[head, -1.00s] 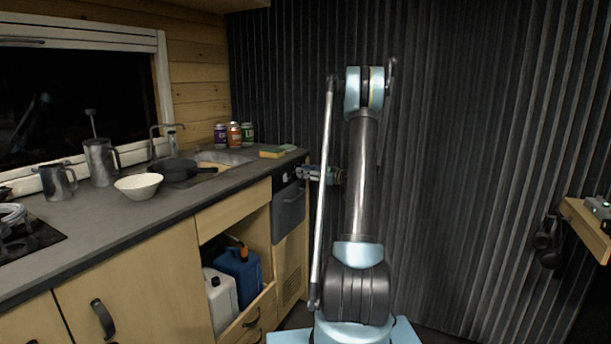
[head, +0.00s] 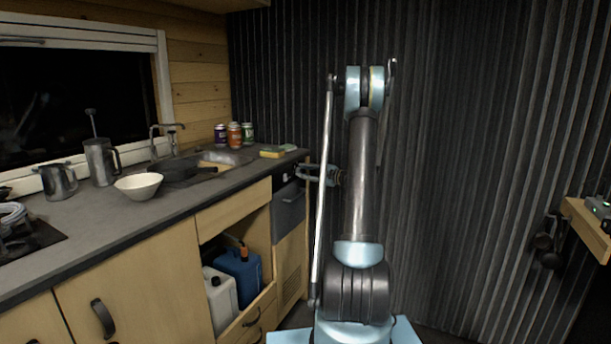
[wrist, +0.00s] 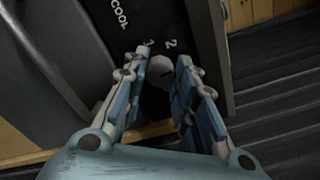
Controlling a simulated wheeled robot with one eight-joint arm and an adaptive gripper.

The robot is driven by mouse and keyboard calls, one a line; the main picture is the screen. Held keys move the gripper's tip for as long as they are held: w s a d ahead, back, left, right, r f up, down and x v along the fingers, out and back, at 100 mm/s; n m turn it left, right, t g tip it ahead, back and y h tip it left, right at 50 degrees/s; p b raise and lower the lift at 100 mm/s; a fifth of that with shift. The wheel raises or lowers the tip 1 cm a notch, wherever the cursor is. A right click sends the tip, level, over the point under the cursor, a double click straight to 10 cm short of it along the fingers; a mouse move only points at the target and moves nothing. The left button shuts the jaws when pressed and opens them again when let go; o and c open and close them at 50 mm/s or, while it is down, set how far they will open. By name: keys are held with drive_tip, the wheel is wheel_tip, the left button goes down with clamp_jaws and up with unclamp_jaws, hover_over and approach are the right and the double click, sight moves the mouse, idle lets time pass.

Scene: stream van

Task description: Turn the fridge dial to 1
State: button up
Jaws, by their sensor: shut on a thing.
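The fridge (head: 288,207) is the dark-fronted unit at the right end of the counter. Its dial (wrist: 160,72) is a small grey knob on the dark control panel in the wrist view. My gripper (wrist: 163,62) is shut on the dial, with one fingertip on each side of it. The word COOL and a 2 show on the panel beyond the fingertips. Another mark by the left fingertip is partly covered, and I cannot tell the dial's setting. In the head view my gripper (head: 308,173) is at the fridge's upper front, and the dial is too small to make out.
The counter (head: 100,235) holds a white bowl (head: 138,186), metal jugs, a pan and several jars near the sink. Below it, an open compartment holds a blue canister (head: 240,270) and a white one (head: 220,300). A ribbed dark wall stands behind my arm.

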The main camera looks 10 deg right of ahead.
drive_tip(key=n, duration=0.4)
drive_tip(key=shift+s+a+f+n, duration=0.1)
drive_tip(key=shift+s+a+n, duration=0.05)
drive_tip(key=shift+a+n, duration=0.15)
drive_tip(key=n, duration=0.3)
drive_tip(key=shift+f+n, duration=0.1)
drive_tip(key=shift+n, duration=0.3)
drive_tip(key=n, duration=0.4)
drive_tip(key=shift+d, duration=0.1)
drive_tip(key=n, duration=0.4)
drive_tip(key=shift+f, duration=0.1)
drive_tip(key=shift+d+n, duration=0.1)
drive_tip(key=shift+n, duration=0.3)
drive_tip(key=o, duration=1.1)
drive_tip(key=shift+c, duration=0.2)
drive_tip(key=shift+d, duration=0.1)
